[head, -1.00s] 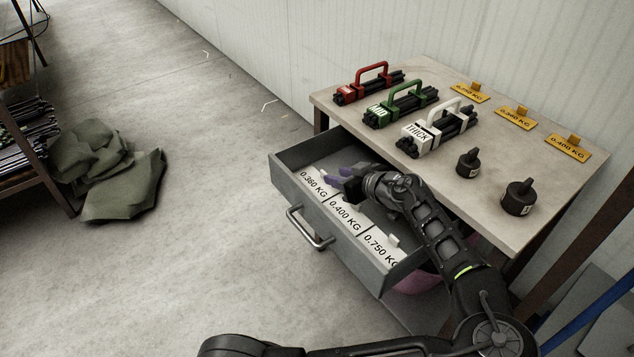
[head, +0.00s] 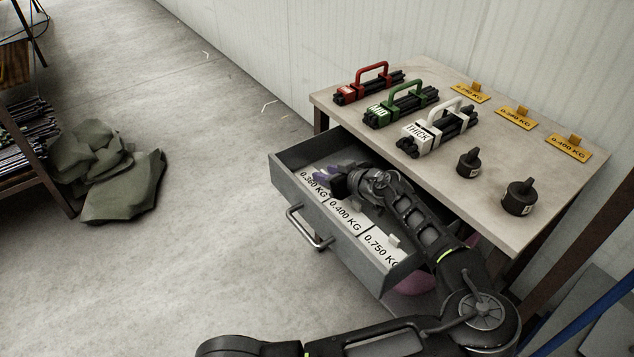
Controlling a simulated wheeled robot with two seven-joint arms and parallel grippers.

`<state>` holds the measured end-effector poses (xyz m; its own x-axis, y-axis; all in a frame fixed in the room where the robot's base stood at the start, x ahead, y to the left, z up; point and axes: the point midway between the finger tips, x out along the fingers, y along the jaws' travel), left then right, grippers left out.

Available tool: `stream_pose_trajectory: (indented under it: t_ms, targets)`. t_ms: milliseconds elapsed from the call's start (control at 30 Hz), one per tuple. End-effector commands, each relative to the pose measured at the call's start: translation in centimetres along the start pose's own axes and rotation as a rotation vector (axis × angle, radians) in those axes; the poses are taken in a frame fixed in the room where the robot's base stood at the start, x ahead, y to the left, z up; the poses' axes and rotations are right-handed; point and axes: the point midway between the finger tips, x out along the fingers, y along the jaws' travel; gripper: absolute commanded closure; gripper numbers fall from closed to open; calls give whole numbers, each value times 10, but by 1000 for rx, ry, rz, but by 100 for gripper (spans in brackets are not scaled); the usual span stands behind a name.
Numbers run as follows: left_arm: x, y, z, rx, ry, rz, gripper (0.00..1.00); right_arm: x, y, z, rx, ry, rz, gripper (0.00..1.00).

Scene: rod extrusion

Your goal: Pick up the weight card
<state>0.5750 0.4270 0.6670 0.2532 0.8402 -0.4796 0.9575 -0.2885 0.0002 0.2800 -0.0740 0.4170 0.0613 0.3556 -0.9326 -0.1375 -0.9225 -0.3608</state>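White weight cards lie in a row in the open grey drawer (head: 287,186). They read 0.360 KG (head: 311,184), 0.400 KG (head: 345,216) and 0.750 KG (head: 380,249). A small pale tab (head: 393,241) stands on the 0.750 card. The wrist and fingers hide that card's tab and part of the 0.400 card. I cannot tell if the fingers are open or touching a card. My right gripper is out of view.
The table (head: 505,200) above the drawer holds red (head: 368,83), green (head: 400,104) and white (head: 438,127) handled rod bundles. Two black weights (head: 519,197) and yellow weight tags (head: 515,117) also stand on it. The drawer walls surround my gripper closely.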

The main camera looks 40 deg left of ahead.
Motion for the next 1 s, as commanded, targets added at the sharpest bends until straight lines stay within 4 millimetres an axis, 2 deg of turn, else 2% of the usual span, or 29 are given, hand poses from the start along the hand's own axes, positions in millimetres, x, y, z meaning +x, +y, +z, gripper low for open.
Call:
stream_pose_trajectory:
  t_ms: [67,467,1000]
  targets:
    - [0,0,0,0,0,0,67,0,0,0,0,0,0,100]
    - [0,0,0,0,0,0,99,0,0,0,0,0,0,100]
    - [0,0,0,0,0,0,100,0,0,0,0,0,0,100]
